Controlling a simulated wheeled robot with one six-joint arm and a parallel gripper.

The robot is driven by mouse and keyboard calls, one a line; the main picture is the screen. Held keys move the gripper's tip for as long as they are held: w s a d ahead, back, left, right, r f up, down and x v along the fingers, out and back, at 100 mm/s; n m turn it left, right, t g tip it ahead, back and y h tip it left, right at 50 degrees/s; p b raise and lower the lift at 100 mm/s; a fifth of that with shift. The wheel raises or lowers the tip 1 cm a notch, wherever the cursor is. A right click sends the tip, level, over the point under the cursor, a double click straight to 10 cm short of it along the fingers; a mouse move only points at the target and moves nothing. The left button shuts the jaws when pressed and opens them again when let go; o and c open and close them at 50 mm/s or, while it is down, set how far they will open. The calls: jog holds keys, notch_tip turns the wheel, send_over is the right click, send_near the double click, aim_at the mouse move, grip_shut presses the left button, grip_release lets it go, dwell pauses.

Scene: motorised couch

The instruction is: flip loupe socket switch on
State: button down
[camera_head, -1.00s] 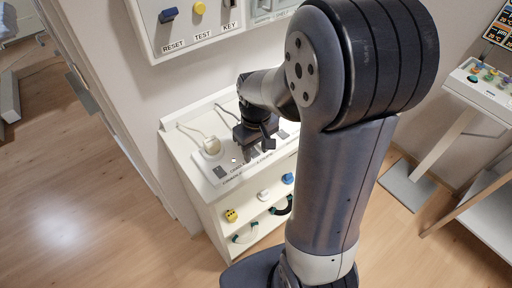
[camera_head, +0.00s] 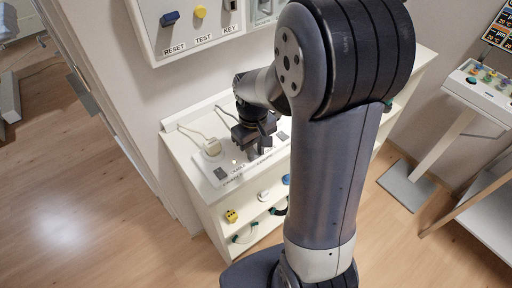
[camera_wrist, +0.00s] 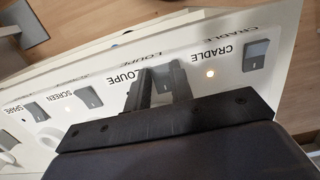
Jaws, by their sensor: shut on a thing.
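A cradle switch (camera_wrist: 257,52) and a glowing round lamp (camera_wrist: 211,73) lie to the right. The screen switch (camera_wrist: 88,97) and spare switch (camera_wrist: 38,112) lie to the left. A white plug (camera_head: 212,147) stands on the strip. A wall panel (camera_head: 190,25) hangs above the cabinet.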

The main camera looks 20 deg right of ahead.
jog(key=shift+w+a+r+g+h+p, duration=0.1)
jog(key=shift+w+r+g+h+p, duration=0.2)
jog(key=shift+g+p, duration=0.7)
jog(key=shift+w+f+g+p, duration=0.1)
jog(key=shift+f+g+p, duration=0.05)
jog(key=shift+g+p, duration=0.3)
jog(key=c, duration=1.2)
grip_release()
jog(key=shift+c, duration=0.2)
jog(key=b+v, duration=0.1)
jog(key=v, duration=0.9)
jog(key=shift+a+r, duration=0.2)
jog(key=shift+r, duration=0.15)
jog(key=shift+f, duration=0.1)
